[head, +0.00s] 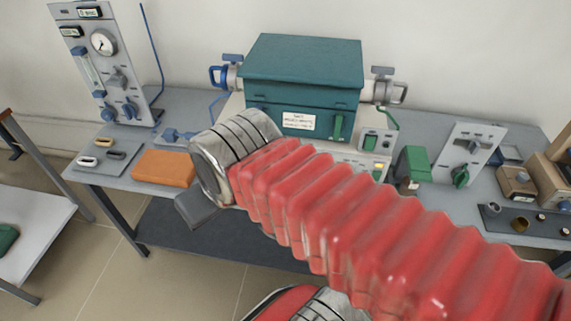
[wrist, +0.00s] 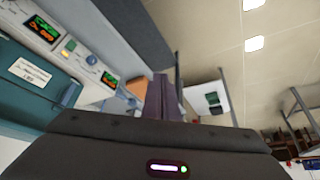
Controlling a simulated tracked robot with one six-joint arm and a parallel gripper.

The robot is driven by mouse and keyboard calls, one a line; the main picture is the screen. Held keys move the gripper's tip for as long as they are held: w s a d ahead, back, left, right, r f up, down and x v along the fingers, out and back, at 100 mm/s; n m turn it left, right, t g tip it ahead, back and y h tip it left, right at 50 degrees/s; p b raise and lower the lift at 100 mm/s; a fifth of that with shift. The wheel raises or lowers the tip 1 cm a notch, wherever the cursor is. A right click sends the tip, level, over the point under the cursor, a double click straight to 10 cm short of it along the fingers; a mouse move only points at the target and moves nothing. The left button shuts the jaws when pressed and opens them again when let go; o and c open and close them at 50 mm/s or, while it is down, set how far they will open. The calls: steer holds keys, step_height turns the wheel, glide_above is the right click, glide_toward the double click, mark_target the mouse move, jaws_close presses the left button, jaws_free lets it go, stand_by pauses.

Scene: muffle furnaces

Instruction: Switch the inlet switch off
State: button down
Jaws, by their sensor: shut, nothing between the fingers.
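No label reading "inlet switch" is legible, so I cannot tell which control it is. A gas panel (head: 103,62) with a round gauge, a flow tube and blue and grey knobs stands at the left of the bench.
A teal furnace (head: 303,75) stands mid-bench, with pipe fittings on both sides; it also shows in the wrist view (wrist: 30,85). An orange block (head: 163,168) and a grey tray (head: 103,158) lie on the left of the bench. Small boxes (head: 517,183) stand at the right.

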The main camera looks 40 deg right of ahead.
steer(key=w+d+f+t+h, duration=0.1)
steer(key=w+d+h, duration=0.15)
steer(key=d, duration=0.55)
steer(key=w+d+f+n+h, duration=0.15)
steer(key=w+d, duration=0.25)
steer(key=d, duration=0.4)
steer(key=w+d+f+t+h, duration=0.1)
steer(key=w+d+f+h, duration=0.15)
steer(key=d, duration=0.65)
steer(key=s+d+f+n+y, duration=0.2)
steer(key=d+f+n+y, duration=0.1)
steer(key=f, duration=0.9)
steer(key=shift+f+n+y, duration=0.2)
steer(key=shift+n+y, duration=0.55)
steer(key=shift+y, duration=0.1)
steer(key=shift+f, duration=0.1)
steer(key=shift+x, duration=4.9)
steer(key=shift+w+d+r, duration=0.15)
steer(key=shift+w+d, duration=0.4)
steer(key=shift+d, duration=0.25)
steer(key=shift+w+d+r, duration=0.1)
steer(key=shift+w+d, duration=0.5)
steer(key=shift+d, duration=0.25)
